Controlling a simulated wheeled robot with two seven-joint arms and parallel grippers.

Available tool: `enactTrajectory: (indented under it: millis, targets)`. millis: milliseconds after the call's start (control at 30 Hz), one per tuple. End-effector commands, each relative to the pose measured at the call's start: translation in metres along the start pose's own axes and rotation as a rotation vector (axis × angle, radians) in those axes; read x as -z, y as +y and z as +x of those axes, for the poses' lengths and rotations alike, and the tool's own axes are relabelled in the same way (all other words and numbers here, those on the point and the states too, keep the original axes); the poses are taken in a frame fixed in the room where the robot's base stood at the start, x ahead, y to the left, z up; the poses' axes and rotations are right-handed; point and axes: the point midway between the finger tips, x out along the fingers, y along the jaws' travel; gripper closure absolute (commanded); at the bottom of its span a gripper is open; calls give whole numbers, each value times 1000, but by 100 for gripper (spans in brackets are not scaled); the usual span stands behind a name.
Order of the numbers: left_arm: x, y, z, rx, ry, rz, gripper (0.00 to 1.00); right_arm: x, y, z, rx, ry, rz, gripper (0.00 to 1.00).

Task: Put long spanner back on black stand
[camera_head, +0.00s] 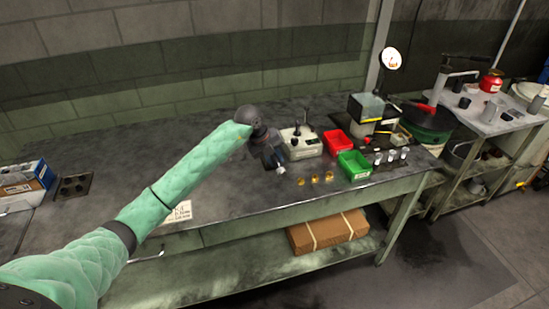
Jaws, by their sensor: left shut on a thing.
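My left gripper (275,162) reaches over the middle of the workbench at the end of my green-sleeved arm. It is shut on a small pale metal thing (281,170) at its tips. It is too small and covered for me to tell whether this is the long spanner. I cannot make out a long spanner anywhere else. A dark plate with round holes (72,187) lies at the left of the bench; I cannot tell whether it is the black stand. My right gripper is not in view.
Right of my left gripper are a pale control box (301,142), a red bin (338,142) and a green bin (354,165). Several small brass pieces (315,178) stand near the front edge. A machine with a round dial (390,59) stands behind. The bench (130,190) left of my arm is mostly clear.

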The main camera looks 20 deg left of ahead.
Motion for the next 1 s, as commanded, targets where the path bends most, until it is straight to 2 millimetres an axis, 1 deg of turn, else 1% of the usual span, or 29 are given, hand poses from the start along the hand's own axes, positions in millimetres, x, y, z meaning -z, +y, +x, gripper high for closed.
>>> enactTrajectory:
  millis: [600, 933, 967, 1000]
  targets:
    - [0, 5, 10, 0, -1, 1, 100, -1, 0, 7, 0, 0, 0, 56]
    - [0, 5, 11, 1, -1, 1, 100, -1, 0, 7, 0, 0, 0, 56]
    - [0, 5, 11, 1, -1, 1, 75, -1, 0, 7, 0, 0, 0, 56]
    - [0, 5, 11, 1, -1, 1, 67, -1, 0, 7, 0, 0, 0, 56]
